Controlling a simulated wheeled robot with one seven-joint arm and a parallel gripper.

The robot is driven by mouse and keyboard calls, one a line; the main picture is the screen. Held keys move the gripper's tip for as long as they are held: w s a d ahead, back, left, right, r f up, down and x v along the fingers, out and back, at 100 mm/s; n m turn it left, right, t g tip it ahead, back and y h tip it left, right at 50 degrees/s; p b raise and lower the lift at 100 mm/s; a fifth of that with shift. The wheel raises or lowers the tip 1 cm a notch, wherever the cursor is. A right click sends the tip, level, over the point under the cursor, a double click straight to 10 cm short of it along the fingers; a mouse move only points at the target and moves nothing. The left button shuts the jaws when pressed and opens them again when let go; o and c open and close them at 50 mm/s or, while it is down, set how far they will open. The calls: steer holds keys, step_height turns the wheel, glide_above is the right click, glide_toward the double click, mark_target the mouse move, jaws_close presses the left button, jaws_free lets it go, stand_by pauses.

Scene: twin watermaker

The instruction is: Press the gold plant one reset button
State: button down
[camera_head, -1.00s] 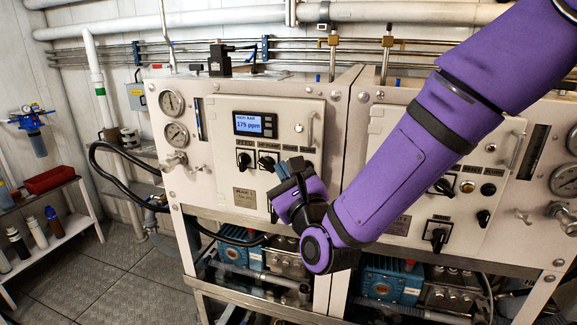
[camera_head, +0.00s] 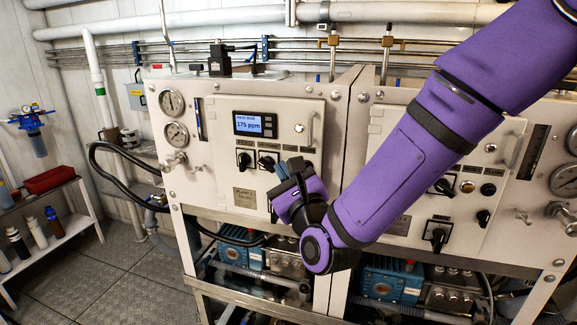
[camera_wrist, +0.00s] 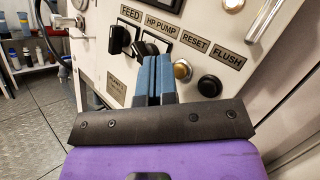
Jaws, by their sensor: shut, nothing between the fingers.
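The gold reset button (camera_wrist: 182,72) sits below the RESET label (camera_wrist: 194,46) on the left machine's panel in the wrist view. In the head view my gripper and wrist hide it. My gripper (camera_wrist: 153,62) is shut and empty, its blue fingertips side by side. In the wrist view they point at the panel just left of the gold button, near the HP PUMP knob (camera_wrist: 158,49). Contact with the panel cannot be told. My gripper also shows in the head view (camera_head: 285,171) before the left panel's lower right. A plate (camera_head: 244,198) there appears to read PLANT 1.
The FEED knob (camera_wrist: 120,38) is left of the fingers and the black FLUSH control (camera_wrist: 210,88) is right. A metal handle (camera_head: 310,128) stands out at the panel's upper right. The right machine has another gold button (camera_head: 467,186). Floor at left is clear.

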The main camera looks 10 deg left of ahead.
steer(key=shift+w, duration=0.85)
stand_by(1.4)
steer(key=shift+s, duration=0.85)
steer(key=s, duration=0.5)
steer(key=shift+a, duration=0.2)
stand_by(0.4)
stand_by(0.4)
